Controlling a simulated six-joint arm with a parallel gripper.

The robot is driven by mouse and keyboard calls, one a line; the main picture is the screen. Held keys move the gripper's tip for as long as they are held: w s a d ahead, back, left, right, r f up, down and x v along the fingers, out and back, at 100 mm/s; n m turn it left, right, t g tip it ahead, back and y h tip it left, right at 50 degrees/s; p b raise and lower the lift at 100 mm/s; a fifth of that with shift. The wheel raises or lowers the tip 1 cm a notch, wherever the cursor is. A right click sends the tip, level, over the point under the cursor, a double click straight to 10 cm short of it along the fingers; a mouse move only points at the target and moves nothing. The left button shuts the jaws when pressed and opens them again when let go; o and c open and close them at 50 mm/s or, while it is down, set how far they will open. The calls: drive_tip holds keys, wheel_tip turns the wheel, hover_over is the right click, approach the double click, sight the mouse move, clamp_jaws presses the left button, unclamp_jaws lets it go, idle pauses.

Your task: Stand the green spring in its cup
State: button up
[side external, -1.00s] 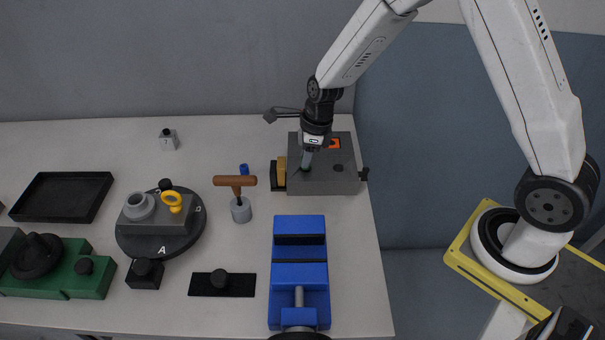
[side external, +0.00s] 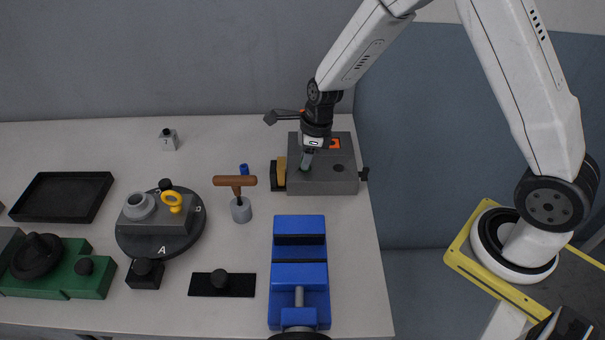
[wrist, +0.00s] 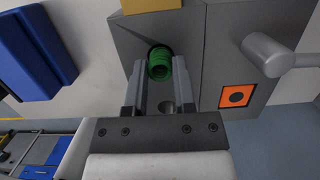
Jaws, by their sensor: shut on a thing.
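The green spring (wrist: 160,65) shows in the wrist view between the tips of my gripper's fingers (wrist: 160,72). My gripper is shut on it. The spring is over a dark round recess, with dark shadow beside it, in the top of the grey block (wrist: 222,50). I cannot tell how deep the spring sits or whether it touches the bottom. In the side view my gripper (side external: 306,166) points down at the left part of the grey block (side external: 325,182), and its fingertips are close to the top face. The spring is hardly visible there.
An orange square with a dark spot (wrist: 237,96) and a grey lever (wrist: 280,52) are near my fingers. A yellow piece (side external: 281,171) stands at the block's left. A blue vise (side external: 299,275) is in front, and a brown-handled tool (side external: 235,182) stands left.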

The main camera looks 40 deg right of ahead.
drive_tip(key=shift+f, duration=0.35)
idle(0.3)
drive_tip(key=o, duration=0.9)
drive_tip(key=shift+o, duration=0.2)
wheel_tip(320, 180, up, 8)
drive_tip(key=s+d, duration=0.1)
drive_tip(key=shift+f, duration=0.2)
drive_tip(key=shift+s, duration=0.15)
idle(0.3)
